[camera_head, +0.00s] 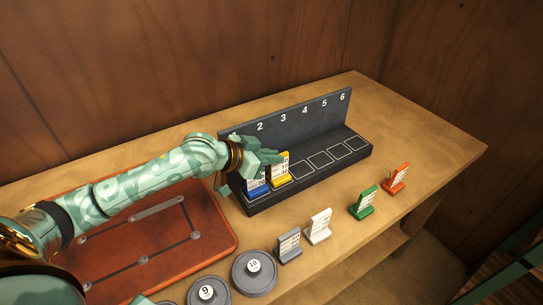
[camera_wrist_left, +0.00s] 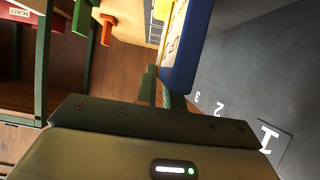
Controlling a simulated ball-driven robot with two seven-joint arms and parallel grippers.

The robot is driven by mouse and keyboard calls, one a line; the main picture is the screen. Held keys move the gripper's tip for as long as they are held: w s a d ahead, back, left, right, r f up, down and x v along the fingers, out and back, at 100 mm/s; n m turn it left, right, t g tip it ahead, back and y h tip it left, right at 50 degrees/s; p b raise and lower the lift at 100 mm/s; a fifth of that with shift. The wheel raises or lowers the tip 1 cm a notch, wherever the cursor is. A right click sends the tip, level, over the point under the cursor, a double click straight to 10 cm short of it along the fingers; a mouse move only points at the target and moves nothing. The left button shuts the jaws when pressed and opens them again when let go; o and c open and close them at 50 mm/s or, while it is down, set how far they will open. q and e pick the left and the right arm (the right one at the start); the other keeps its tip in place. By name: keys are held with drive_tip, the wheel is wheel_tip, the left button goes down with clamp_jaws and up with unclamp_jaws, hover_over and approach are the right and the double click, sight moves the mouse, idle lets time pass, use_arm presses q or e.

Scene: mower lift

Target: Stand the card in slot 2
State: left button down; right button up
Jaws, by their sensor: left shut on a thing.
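My left gripper (camera_head: 272,158) reaches in from the left over the near-left part of the dark rack (camera_head: 352,148), which is numbered 1 to 6. The fingers partly hide both cards, so I cannot tell whether the yellow card's base is fully seated.
Slots 3 to 6 are empty outlines. Grey (camera_head: 289,246), white (camera_head: 318,227), green (camera_head: 362,203) and orange (camera_head: 396,178) cards stand on the bench (camera_head: 430,150) in front. Round weights (camera_head: 254,272) and a red-brown board (camera_head: 215,225) lie nearer. The rack's back wall stands behind the gripper.

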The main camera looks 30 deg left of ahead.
use_arm(q)
drive_tip(key=c, duration=1.5)
unclamp_jaws()
drive_tip(key=shift+r, duration=0.1)
drive_tip(key=p+v, duration=0.3)
drive_tip(key=v, duration=0.9)
drive_tip(key=shift+p, duration=0.4)
